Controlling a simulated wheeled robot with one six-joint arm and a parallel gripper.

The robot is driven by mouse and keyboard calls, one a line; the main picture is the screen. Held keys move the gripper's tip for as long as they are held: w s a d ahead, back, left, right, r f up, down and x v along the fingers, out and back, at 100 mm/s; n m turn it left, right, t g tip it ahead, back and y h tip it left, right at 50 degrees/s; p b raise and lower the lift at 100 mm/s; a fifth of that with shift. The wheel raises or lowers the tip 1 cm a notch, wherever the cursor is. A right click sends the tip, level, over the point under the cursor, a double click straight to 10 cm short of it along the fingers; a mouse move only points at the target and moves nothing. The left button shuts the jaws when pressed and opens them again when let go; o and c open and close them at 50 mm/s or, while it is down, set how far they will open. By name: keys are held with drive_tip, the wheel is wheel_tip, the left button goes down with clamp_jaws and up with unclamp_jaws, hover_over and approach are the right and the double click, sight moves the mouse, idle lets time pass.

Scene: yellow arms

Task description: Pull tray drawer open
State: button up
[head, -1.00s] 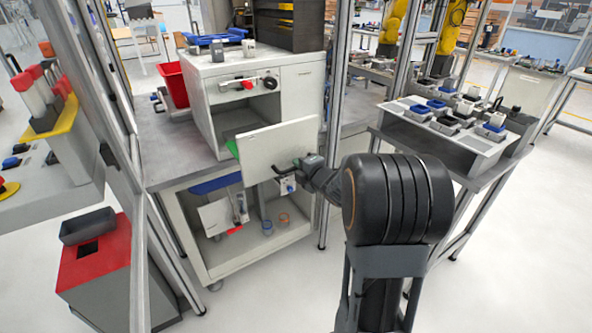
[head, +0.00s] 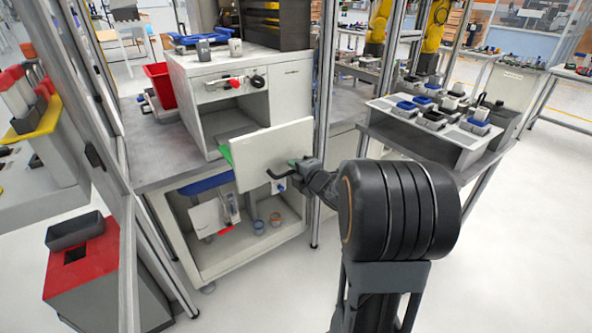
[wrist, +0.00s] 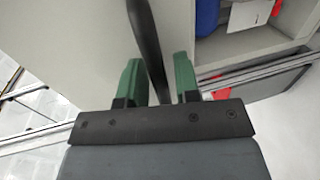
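The tray drawer's pale front panel (head: 262,150) stands well out from the white cabinet (head: 195,95), with a strip of green (head: 226,154) at its left edge. A dark bar handle (head: 279,173) is on the panel's face. My gripper (head: 294,164) is at the handle's right end. In the wrist view, the green fingers of my gripper (wrist: 158,82) are apart, with the dark handle (wrist: 148,40) running between them and a visible gap at the right finger. Whether the left finger touches the handle cannot be told. The drawer's inside is mostly hidden behind its front.
A metal post (head: 324,120) stands close behind my gripper. An open lower shelf (head: 235,250) with small items is under the drawer. A table with a grey rack (head: 440,135) is at the right. The floor at the lower right is clear.

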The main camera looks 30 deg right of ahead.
drive_tip(key=shift+o, duration=0.7)
drive_tip(key=p+v, duration=0.1)
drive_tip(key=v, duration=1.2)
drive_tip(key=shift+s, duration=0.4)
